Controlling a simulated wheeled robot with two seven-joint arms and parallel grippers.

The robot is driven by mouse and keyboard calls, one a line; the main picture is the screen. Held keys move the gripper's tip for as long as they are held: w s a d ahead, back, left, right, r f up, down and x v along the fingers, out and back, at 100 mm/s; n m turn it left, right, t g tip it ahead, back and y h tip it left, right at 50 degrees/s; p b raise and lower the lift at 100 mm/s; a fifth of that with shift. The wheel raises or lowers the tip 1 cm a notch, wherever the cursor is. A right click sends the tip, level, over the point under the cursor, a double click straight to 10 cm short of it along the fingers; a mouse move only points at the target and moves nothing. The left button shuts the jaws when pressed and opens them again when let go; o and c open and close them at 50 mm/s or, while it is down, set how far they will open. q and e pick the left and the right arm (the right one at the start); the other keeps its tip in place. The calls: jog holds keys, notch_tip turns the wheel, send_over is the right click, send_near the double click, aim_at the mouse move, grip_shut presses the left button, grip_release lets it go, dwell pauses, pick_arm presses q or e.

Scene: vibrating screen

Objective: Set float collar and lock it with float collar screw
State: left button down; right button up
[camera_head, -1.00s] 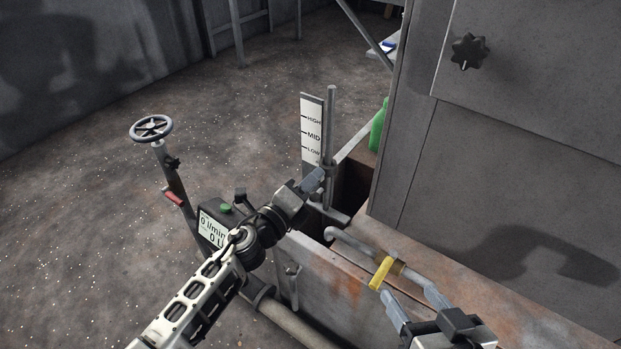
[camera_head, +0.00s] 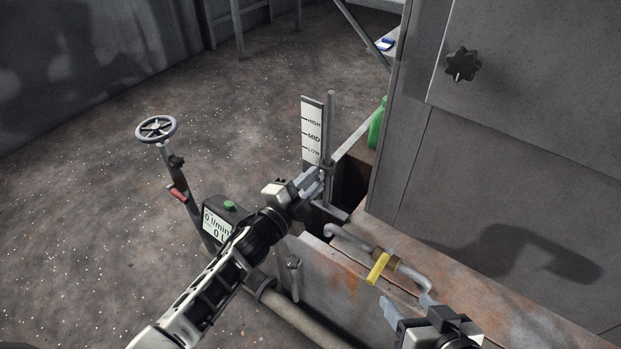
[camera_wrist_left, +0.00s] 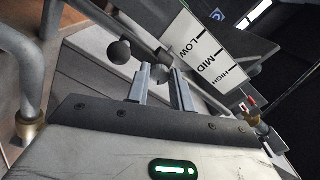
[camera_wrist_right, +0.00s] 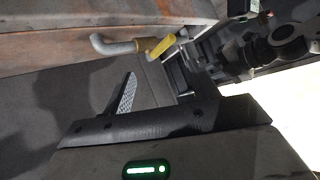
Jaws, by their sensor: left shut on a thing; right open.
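The upright grey rod (camera_head: 330,115) stands beside the white level gauge (camera_head: 312,130), marked HIGH, MID and LOW. My left gripper (camera_head: 322,178) is at the rod's lower part, below the LOW mark, and mostly hides the float collar there. In the left wrist view a dark ball knob, seemingly the float collar screw (camera_wrist_left: 167,55), shows between the fingertips of my left gripper (camera_wrist_left: 161,75), which is shut on it. A second dark ball knob (camera_wrist_left: 118,51) sits to the left of the fingers. My right gripper (camera_head: 408,303) is open and empty near the tank's front edge; its fingers also show in the right wrist view (camera_wrist_right: 155,88).
A bent pipe with a yellow-handled valve (camera_head: 378,268) lies just beyond my right gripper. A large grey cabinet (camera_head: 520,190) stands at the right. A handwheel (camera_head: 156,129) and a flow display (camera_head: 215,222) stand left of my left arm. A green bottle (camera_head: 377,124) is behind the rod.

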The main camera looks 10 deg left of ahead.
pick_arm(q)
jog(key=shift+n, duration=0.5)
pick_arm(e)
jog(key=shift+s+f, duration=0.15)
jog(key=shift+f, duration=0.2)
pick_arm(q)
jog(key=c, duration=1.2)
grip_release()
pick_arm(e)
jog(key=shift+r, duration=0.2)
